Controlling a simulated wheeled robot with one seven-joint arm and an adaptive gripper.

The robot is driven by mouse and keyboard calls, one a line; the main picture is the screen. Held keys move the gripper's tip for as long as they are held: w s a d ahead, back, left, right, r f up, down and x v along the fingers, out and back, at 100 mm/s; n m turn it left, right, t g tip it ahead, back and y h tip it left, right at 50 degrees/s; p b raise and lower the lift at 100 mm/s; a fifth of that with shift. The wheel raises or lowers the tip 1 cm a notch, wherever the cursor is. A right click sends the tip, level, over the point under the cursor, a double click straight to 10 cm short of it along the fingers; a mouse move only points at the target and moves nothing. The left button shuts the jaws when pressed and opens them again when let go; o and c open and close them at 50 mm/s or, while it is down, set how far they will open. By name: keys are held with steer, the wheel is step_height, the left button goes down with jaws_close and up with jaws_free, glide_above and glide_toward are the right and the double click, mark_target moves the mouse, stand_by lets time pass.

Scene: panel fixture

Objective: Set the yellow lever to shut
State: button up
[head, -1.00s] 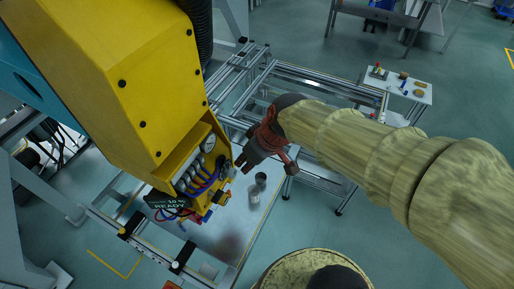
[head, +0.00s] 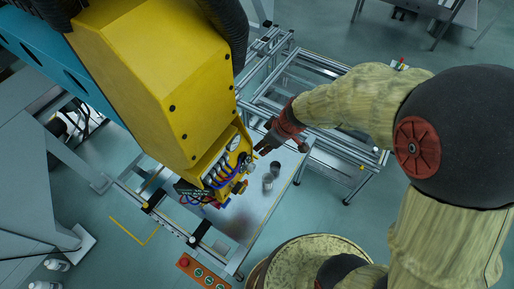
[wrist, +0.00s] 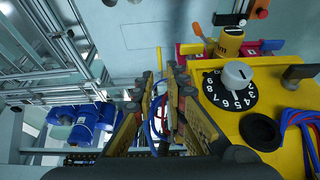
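My gripper (wrist: 160,76) has its two fingers apart, with a narrow gap and nothing held between them. In the head view my gripper (head: 262,146) is just right of the yellow panel fixture (head: 222,162). In the wrist view the panel (wrist: 222,118) fills the right side, close beside the right finger. A yellow cylindrical piece with dark marking (wrist: 230,42) stands on the panel's far part, apart from my fingers. It may be the yellow lever; I cannot tell for sure, nor read its setting.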

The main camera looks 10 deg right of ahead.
mark_target(253, 156)
steer(key=x, duration=0.8)
steer(key=shift+w+f, duration=0.15)
steer(key=shift+f, duration=0.25)
steer(key=shift+c, duration=0.3)
jaws_close()
